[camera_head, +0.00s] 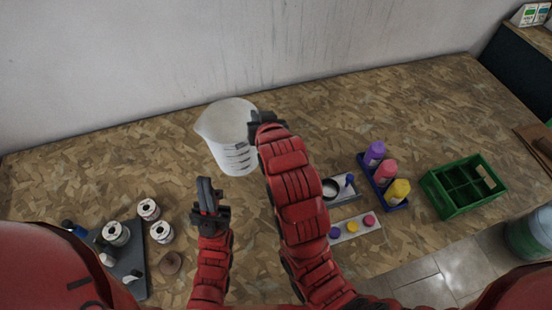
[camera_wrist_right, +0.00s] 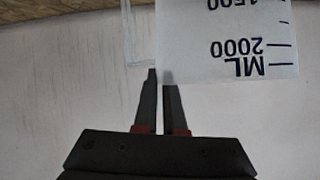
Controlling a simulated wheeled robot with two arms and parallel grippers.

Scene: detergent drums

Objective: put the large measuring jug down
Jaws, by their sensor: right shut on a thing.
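The large measuring jug (camera_head: 228,136) is translucent white with dark volume marks, its spout toward the left. It stands out over the back-middle of the wooden table. My right gripper (camera_head: 262,122) is at its right side, shut on it. In the right wrist view the jug's marked wall (camera_wrist_right: 228,40) appears upside down beside the fingers (camera_wrist_right: 160,85), with its faint clear handle (camera_wrist_right: 138,35) to the left. The jug's base touching the table cannot be made out. My left gripper (camera_head: 208,195) is below and left of the jug, apart from it; its finger gap is unclear.
The wooden table (camera_head: 120,165) is bare around the jug. Coloured bottles (camera_head: 385,172) in a blue tray and a green crate (camera_head: 462,187) are at the right. A white wall (camera_head: 150,60) rises behind.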

